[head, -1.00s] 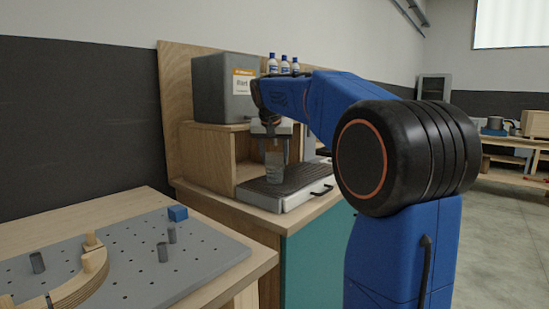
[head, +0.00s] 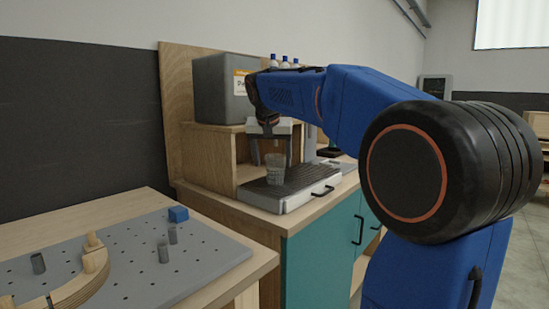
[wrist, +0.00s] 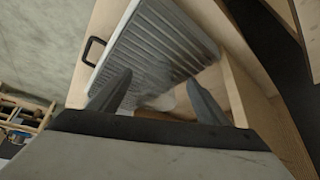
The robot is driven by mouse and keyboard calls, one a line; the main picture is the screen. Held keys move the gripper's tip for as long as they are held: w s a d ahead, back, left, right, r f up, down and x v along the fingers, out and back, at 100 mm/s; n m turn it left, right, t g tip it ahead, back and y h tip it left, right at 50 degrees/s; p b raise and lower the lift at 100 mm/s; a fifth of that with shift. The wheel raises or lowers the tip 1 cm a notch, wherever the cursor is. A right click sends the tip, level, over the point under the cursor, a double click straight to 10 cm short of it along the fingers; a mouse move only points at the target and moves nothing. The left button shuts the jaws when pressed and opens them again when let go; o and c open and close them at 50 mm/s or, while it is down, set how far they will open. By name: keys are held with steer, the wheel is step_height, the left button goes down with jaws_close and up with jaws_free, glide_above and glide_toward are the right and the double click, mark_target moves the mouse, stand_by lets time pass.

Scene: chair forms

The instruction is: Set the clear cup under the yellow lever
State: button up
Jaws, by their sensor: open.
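The clear cup (head: 275,172) stands upright on the ribbed drip tray (head: 318,192) in the head view. My gripper (head: 271,158) is open, pointing down at the cup, with one finger to either side of its upper part. In the wrist view the two fingers of my gripper (wrist: 158,88) are spread apart over the tray (wrist: 150,45), and a faint, see-through cup (wrist: 160,100) shows between them. I cannot make out a yellow lever in either view; my arm hides part of the area behind.
A grey box (head: 222,88) with a label sits on a wooden shelf behind the tray. Several bottles (head: 284,62) stand behind my arm.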

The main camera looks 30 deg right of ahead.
steer(key=s+a, duration=0.4)
steer(key=s, duration=0.1)
steer(key=shift+s, duration=0.1)
stand_by(0.4)
